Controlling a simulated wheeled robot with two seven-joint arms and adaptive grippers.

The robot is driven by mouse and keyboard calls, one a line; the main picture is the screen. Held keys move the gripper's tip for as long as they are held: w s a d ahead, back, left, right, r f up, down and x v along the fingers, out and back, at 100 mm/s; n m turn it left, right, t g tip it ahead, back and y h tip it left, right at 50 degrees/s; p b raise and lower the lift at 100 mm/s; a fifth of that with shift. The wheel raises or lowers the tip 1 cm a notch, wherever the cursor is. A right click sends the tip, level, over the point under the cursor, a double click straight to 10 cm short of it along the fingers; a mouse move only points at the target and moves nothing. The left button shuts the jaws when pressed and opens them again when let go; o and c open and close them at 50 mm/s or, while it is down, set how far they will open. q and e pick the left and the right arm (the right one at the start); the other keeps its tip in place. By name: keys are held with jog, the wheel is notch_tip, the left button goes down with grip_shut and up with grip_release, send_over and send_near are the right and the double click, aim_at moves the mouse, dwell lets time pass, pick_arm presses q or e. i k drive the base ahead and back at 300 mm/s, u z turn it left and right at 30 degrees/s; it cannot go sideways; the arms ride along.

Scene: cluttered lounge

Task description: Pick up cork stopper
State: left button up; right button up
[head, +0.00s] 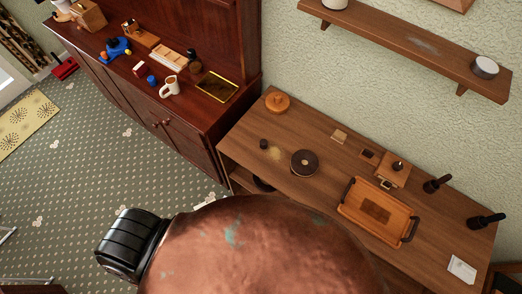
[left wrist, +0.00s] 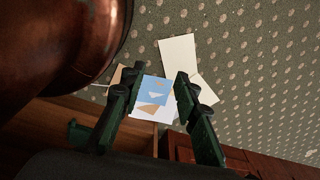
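I cannot make out the cork stopper for certain in either view. In the head view, a wooden side table (head: 318,202) holds several small things. Among them are a round orange-brown lidded piece (head: 277,102), a small dark cylinder (head: 263,144), a dark brown disc (head: 304,163) and a small tan block (head: 340,136). My left gripper (left wrist: 156,78) shows in the left wrist view with its fingers apart and nothing held between them. Beyond the fingers are a blue-and-white card (left wrist: 152,98) and pale sheets. My right gripper is not in view.
A large copper-coloured rounded form hides the lower middle of the head view. A wooden tray (head: 352,207) and dark upright pieces stand on the table's right. A dark red cabinet (head: 120,85) holding a mug (head: 170,87) stands left. A shelf (head: 420,45) hangs above.

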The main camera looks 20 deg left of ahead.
aim_at(263, 142)
jog(key=k, duration=0.4)
jog(key=z, duration=0.9)
jog(key=i, duration=0.65)
jog(key=u, duration=1)
